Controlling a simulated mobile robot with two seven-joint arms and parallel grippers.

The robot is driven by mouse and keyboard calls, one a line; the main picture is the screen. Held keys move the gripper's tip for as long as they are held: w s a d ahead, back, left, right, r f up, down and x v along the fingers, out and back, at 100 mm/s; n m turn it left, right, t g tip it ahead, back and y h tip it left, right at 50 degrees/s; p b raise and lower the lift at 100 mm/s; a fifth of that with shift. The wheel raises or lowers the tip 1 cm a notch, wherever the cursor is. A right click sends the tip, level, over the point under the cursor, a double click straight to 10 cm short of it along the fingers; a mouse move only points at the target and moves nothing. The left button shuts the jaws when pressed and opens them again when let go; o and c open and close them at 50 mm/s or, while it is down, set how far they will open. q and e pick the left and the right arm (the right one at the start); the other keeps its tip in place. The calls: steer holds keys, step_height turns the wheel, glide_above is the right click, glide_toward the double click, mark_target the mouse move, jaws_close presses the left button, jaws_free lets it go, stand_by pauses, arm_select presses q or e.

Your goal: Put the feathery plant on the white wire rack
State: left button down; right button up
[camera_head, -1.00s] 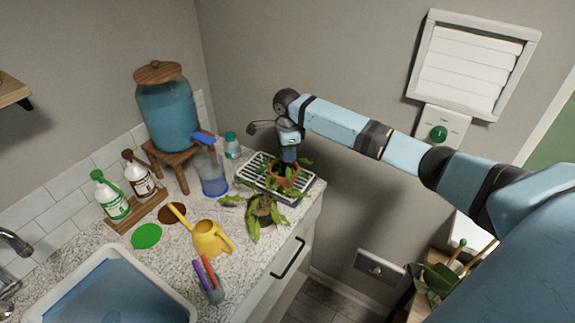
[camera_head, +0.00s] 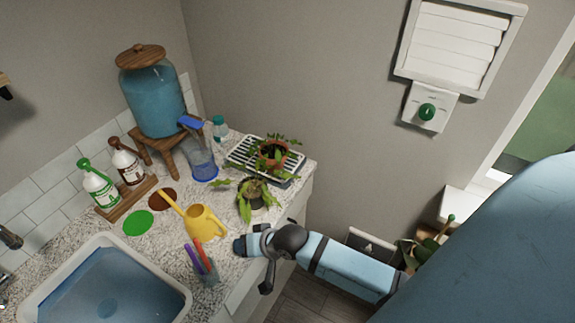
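A leafy plant in a terracotta pot (camera_head: 273,155) stands upright on the white wire rack (camera_head: 240,153) at the counter's back right. Its small-leafed stems look like the feathery plant, though the leaf detail is small. Another plant, with broader drooping leaves (camera_head: 250,195), stands on the counter in front of the rack. My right gripper (camera_head: 241,246) is low by the counter's front edge, in front of that second plant and apart from the potted plant on the rack. My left gripper is out of view.
A yellow watering can (camera_head: 204,223) and a cup of pens (camera_head: 206,270) stand close left of my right gripper. A sink basin (camera_head: 105,290) is at the front left.

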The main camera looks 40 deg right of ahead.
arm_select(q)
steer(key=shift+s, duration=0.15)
arm_select(e)
steer(key=s+d+f+n+t+h, duration=0.1)
steer(key=s+f+n, duration=0.1)
steer(key=s, duration=0.5)
steer(key=s+d+f+n+t+h, duration=0.1)
steer(key=s+f+n, duration=0.2)
steer(key=s, duration=0.4)
steer(key=shift+f+n, duration=0.3)
steer(key=shift+n, duration=0.4)
